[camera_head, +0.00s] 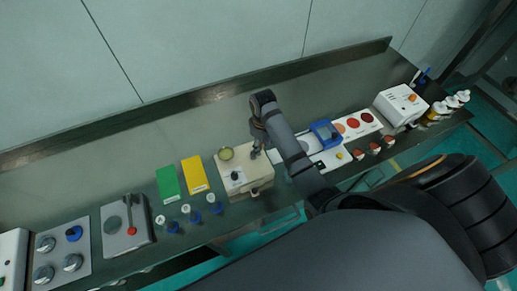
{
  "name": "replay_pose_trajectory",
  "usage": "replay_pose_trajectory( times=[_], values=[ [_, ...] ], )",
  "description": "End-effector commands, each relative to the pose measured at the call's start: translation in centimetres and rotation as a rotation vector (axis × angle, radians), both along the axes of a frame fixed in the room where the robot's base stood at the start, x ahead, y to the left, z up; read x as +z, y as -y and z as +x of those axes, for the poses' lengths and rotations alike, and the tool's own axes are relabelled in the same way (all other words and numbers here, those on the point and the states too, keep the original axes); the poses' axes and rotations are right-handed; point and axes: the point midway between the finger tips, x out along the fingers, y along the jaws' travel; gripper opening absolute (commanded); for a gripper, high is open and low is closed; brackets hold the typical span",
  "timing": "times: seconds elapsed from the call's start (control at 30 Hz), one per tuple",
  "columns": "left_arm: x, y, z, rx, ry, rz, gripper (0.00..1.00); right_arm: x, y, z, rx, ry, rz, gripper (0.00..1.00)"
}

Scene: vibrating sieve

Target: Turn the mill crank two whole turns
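A beige box (258,181) stands on the bench near the middle, with a round yellow-green top piece (226,154) and a dark knob (235,176) on it. My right arm reaches over from the lower right, and its gripper (259,148) points down at the back right of this box. The fingers are small and dark; I cannot tell whether they are open, or whether they touch a crank there. No mill crank shows clearly; the gripper and wrist may hide it. A grey unit (126,226) with a red-ended lever stands farther left. My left gripper is out of view.
Green (168,185) and yellow (194,174) blocks stand left of the box, with several small blue-based pieces in front. A blue-framed device (326,134), a panel with red discs and a white machine (400,104) stand to the right. A raised ledge runs behind.

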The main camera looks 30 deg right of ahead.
Motion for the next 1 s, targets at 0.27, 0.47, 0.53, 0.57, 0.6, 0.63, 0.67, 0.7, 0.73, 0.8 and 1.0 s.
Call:
replay_pose_trajectory(
  times=[0.27, 0.47, 0.53, 0.57, 0.6, 0.63, 0.67, 0.7, 0.73, 0.8, 1.0],
  values=[
    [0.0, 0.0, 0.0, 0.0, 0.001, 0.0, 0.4, 0.0, 0.0, 0.0, 0.0, 0.0, 0.001, 0.17],
    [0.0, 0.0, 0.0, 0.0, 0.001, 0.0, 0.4, 0.0, -0.1, 0.0, 0.001, 0.001, 0.003, 0.02],
    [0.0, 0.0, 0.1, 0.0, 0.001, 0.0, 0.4, 0.0, -0.1, 0.0, 0.001, 0.001, 0.003, 0.02],
    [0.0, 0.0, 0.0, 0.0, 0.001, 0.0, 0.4, 0.0, -0.1, 0.0, 0.001, 0.001, 0.003, 0.02],
    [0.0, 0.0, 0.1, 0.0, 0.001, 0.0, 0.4, 0.0, -0.1, -0.1, 0.001, 0.0, 0.004, 0.02],
    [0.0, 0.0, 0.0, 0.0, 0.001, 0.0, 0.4, 0.0, -0.2, -0.2, 0.001, 0.0, 0.004, 0.02],
    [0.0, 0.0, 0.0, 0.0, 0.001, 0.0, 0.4, 0.0, -0.2, -0.3, 0.001, 0.001, 0.004, 0.02],
    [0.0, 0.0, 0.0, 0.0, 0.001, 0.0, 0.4, 0.0, -0.3, -0.4, 0.001, 0.001, 0.004, 0.02],
    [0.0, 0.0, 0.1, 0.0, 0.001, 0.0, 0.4, 0.0, -0.3, -0.6, 0.002, 0.001, 0.005, 0.02],
    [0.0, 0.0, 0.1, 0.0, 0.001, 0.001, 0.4, 0.0, -0.4, -1.0, 0.002, 0.0, 0.005, 0.02],
    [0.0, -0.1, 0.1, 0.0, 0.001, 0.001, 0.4, 0.0, -0.6, -1.8, 0.002, 0.0, 0.007, 0.02]
  ],
)
